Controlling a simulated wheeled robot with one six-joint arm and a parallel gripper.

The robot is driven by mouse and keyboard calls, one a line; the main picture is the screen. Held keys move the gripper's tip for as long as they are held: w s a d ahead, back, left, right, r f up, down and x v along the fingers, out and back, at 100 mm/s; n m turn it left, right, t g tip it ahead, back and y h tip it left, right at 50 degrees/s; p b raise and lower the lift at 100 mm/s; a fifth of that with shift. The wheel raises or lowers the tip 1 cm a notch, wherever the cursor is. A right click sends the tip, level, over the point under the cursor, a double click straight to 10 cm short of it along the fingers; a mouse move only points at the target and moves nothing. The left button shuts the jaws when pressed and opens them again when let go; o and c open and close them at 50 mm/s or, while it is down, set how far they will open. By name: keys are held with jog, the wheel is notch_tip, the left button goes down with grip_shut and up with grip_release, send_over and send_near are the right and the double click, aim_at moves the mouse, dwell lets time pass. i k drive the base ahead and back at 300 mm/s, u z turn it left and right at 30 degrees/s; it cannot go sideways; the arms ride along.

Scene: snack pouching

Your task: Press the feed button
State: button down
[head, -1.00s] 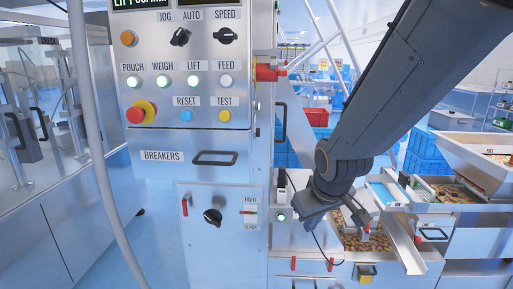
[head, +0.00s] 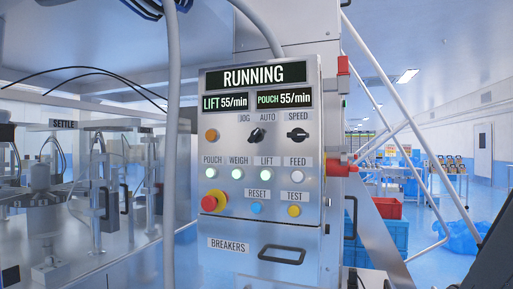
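The feed button (head: 297,173) is a round, whitish button under the FEED label on the steel control panel (head: 222,146). It looks dull, while the pouch (head: 210,173), weigh (head: 238,173) and lift (head: 266,173) buttons in the same row glow green-white. Nothing covers the feed button. My gripper is out of the picture; only a dark piece of my arm (head: 497,258) shows at the lower right edge, well away from the panel.
The display (head: 254,76) reads RUNNING. A red emergency stop (head: 209,203), blue reset button (head: 257,208) and yellow test button (head: 294,210) sit below the row. A red knob (head: 338,169) juts from the panel's right side. The space before the panel is clear.

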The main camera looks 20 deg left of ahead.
aim_at(297, 175)
jog(key=u, duration=1.45)
jog(key=k, duration=0.4)
jog(key=z, duration=0.75)
jog(key=i, duration=0.2)
jog(key=u, duration=0.15)
